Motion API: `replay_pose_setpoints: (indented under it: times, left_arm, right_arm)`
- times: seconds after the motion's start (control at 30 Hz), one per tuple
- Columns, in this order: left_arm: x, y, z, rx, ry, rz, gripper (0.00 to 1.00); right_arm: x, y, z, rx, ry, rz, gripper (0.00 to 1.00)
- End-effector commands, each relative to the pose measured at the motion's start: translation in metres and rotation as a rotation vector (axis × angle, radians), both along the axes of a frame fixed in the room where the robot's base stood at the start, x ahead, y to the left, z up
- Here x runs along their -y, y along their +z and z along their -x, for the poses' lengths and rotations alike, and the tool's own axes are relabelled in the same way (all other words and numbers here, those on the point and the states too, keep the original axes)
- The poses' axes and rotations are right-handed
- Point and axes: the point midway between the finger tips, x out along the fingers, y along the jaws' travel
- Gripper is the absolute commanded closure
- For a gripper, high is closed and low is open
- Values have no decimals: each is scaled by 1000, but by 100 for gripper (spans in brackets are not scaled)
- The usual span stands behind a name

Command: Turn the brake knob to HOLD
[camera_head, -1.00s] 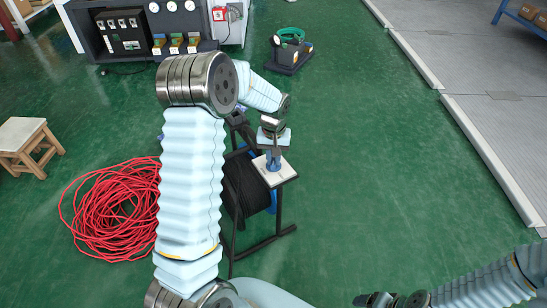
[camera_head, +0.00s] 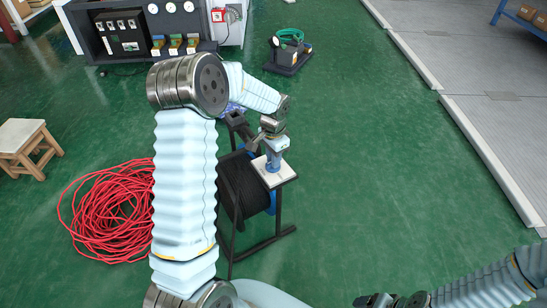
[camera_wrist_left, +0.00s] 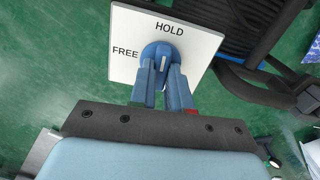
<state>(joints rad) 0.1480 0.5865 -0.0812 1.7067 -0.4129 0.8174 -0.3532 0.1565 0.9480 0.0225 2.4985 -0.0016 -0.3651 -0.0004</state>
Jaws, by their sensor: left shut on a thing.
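The brake knob (camera_wrist_left: 158,50) is blue and sits on a white square plate (camera_wrist_left: 205,45) marked HOLD at the top and FREE at the left in the left wrist view. A pale bar shows on the knob; I cannot tell which label it points to. My left gripper (camera_wrist_left: 163,75) is shut on the knob, its two fingers partly covering it. In the head view, the left gripper (camera_head: 273,158) stands over the plate (camera_head: 284,176) from above. My right gripper (camera_head: 375,300) is at the bottom edge, away from the knob; its fingers are unclear.
The plate is on a black stand (camera_head: 280,232) with a black cable reel (camera_head: 240,185). A red cable coil (camera_head: 105,212) lies left, near a wooden stool (camera_head: 28,146). A black carrier with green hose (camera_head: 290,52) stands behind. The green floor at right is clear.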

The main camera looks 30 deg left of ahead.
Motion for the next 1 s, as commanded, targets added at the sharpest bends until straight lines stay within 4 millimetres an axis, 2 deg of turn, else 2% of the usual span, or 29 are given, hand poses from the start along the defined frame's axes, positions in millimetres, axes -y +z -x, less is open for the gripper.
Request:
replay_pose_setpoints:
  times: [0.3,0.77,0.8,0.93,1.0]
  left_arm:
    - [0,1,-1,4,-84,-1,100]
    - [0,1,-1,4,-96,-1,100]
    - [0,1,-1,4,-96,-1,77]
    - [0,1,-1,3,-95,-1,57]
    - [0,0,0,2,-94,0,57]
  right_arm:
    - [0,1,0,-1,0,0,24]
    - [0,1,0,-1,0,0,24]
    - [0,1,0,-1,0,0,24]
    - [0,1,0,-1,0,0,24]
    - [0,1,0,-1,0,0,24]
